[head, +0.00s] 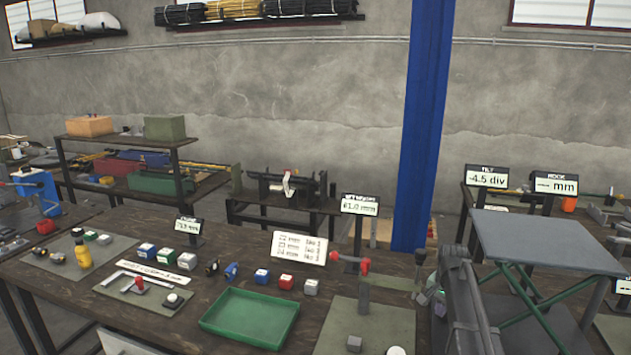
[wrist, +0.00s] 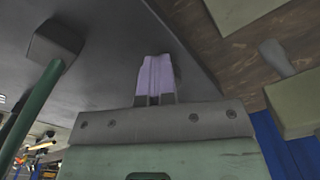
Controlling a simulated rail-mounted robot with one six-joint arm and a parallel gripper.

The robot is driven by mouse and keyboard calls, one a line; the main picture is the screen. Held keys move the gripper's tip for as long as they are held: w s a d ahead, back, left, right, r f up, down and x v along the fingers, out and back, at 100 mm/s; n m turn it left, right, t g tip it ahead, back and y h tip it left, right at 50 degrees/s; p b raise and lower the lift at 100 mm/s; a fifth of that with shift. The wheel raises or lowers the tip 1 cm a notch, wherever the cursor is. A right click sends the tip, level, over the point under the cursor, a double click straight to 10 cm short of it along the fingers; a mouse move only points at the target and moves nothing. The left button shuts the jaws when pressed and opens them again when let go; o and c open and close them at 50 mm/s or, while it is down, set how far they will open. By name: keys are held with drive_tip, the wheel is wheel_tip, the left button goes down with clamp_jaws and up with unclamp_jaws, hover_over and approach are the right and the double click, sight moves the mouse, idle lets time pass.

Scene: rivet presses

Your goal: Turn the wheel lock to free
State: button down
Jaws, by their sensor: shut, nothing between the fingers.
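My gripper (wrist: 157,65) shows in the wrist view with its two pale fingers side by side, shut and empty. The fingertips lie against the dark grey surface behind them in the picture; I cannot tell whether they touch it. In the head view the grey lift table (head: 545,242) with green crossed legs stands at the right, close beside my grey arm. A green leg (wrist: 35,115) and a dark grey block (wrist: 55,42) show in the wrist view. I cannot pick out the wheel lock for sure in either view.
A blue column (head: 425,130) rises behind the bench. A green tray (head: 250,318), a press with a red handle (head: 364,264) and several small blocks stand on the dark wooden bench. A sign reading -4.5 div (head: 487,177) stands behind the lift table.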

drive_tip(key=shift+s+d+f, duration=0.3)
drive_tip(key=shift+s+f, duration=0.05)
drive_tip(key=shift+s, duration=0.2)
drive_tip(key=shift+s+a+f, duration=0.1)
drive_tip(key=shift+s, duration=0.1)
drive_tip(key=shift+w+d+f, duration=0.3)
drive_tip(key=shift+d, duration=0.15)
wheel_tip(320, 180, up, 7)
drive_tip(key=p, duration=0.6)
drive_tip(key=shift+w+a+f+p, duration=0.15)
drive_tip(key=shift+w+a+p, duration=0.1)
drive_tip(key=shift+a+p, duration=0.1)
